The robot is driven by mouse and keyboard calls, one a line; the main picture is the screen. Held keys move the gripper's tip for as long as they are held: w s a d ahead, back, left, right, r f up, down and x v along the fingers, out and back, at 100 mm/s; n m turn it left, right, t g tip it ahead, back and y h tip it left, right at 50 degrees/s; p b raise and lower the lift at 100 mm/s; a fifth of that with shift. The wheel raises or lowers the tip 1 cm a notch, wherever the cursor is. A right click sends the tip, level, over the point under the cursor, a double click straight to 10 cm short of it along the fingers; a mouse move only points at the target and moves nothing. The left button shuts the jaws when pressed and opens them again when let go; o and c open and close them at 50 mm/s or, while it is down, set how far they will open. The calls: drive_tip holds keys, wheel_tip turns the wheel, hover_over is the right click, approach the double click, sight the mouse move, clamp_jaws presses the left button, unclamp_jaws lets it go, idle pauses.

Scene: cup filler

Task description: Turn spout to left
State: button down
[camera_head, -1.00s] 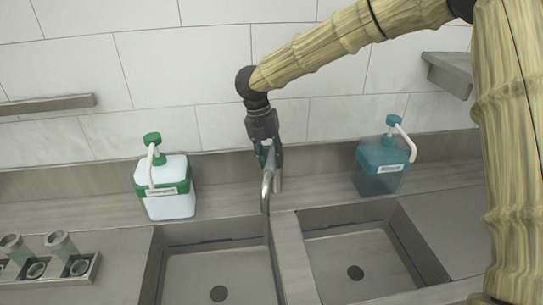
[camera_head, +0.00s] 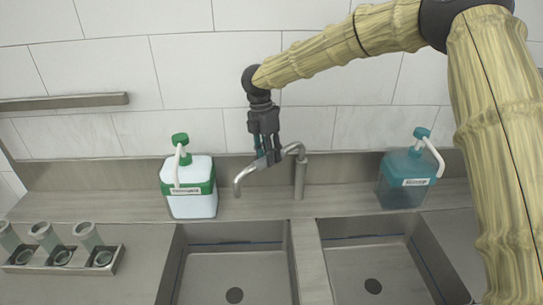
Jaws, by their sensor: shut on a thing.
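The metal spout (camera_head: 243,178) rises from a post (camera_head: 299,178) behind the divider between two sinks. It points to the left, with its tip bent down above the back edge of the left sink. My gripper (camera_head: 268,158) points down from above and is shut on the spout about midway along it. The fingers hide the held part of the spout.
A white and green pump bottle (camera_head: 190,185) stands left of the spout. A teal pump bottle (camera_head: 408,175) stands to the right. The left sink (camera_head: 225,262) and right sink (camera_head: 375,260) look empty. A cup rack (camera_head: 62,262) is at far left. A wall ledge (camera_head: 65,102) is above.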

idle(0.3)
drive_tip(key=c, duration=1.2)
unclamp_jaws()
drive_tip(key=shift+w, duration=0.1)
drive_tip(key=shift+o, duration=0.3)
drive_tip(key=shift+w+f, duration=0.1)
drive_tip(key=shift+w, duration=0.05)
drive_tip(key=shift+r, duration=0.25)
wheel_tip(320, 180, up, 11)
drive_tip(key=w+a, duration=0.1)
drive_tip(key=shift+w+a+r, duration=0.15)
drive_tip(key=shift+w+a, duration=0.05)
drive_tip(key=shift+w, duration=0.15)
